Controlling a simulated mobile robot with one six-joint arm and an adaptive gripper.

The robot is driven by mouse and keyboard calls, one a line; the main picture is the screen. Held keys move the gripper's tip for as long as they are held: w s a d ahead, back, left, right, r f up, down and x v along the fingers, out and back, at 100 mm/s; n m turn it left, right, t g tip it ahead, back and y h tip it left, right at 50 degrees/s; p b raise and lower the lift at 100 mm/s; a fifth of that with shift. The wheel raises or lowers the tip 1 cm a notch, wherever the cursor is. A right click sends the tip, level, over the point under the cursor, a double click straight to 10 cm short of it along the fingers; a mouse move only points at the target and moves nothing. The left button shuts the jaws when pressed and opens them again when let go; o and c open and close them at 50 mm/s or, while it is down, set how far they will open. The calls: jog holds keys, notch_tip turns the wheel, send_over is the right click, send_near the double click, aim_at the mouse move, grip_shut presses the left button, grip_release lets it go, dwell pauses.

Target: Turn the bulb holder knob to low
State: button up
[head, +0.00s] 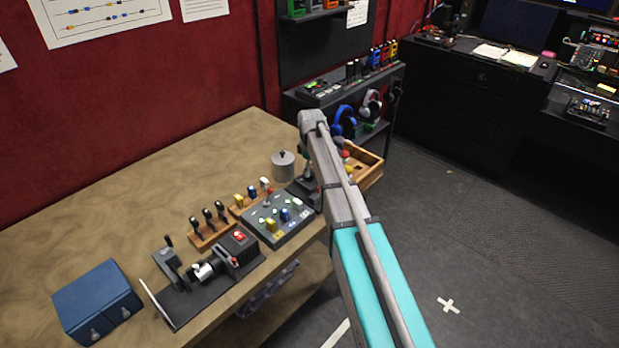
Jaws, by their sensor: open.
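On the wooden table, a black base (205,297) carries a white and silver cylinder (203,271), a dark lever and a black block with a red button (239,236). I cannot tell for certain which part is the bulb holder or its knob, and no low marking is readable. A grey panel (283,233) with blue and yellow knobs stands to its right. My arm (345,195) reaches up from the lower right past the table's right edge and bends at the top. My gripper cannot be made out; the arm hides the area behind it.
A blue box (97,301) sits at the table's front left. Several dark-handled levers (208,222) on a wooden block and a grey lidded pot (283,166) stand behind the devices. The table's back left is clear. A wooden crate (367,164) is right of my arm.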

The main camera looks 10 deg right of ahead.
jog(key=shift+f+b, duration=0.7)
jog(key=shift+f, duration=0.3)
grip_shut()
jog(key=shift+a, duration=0.1)
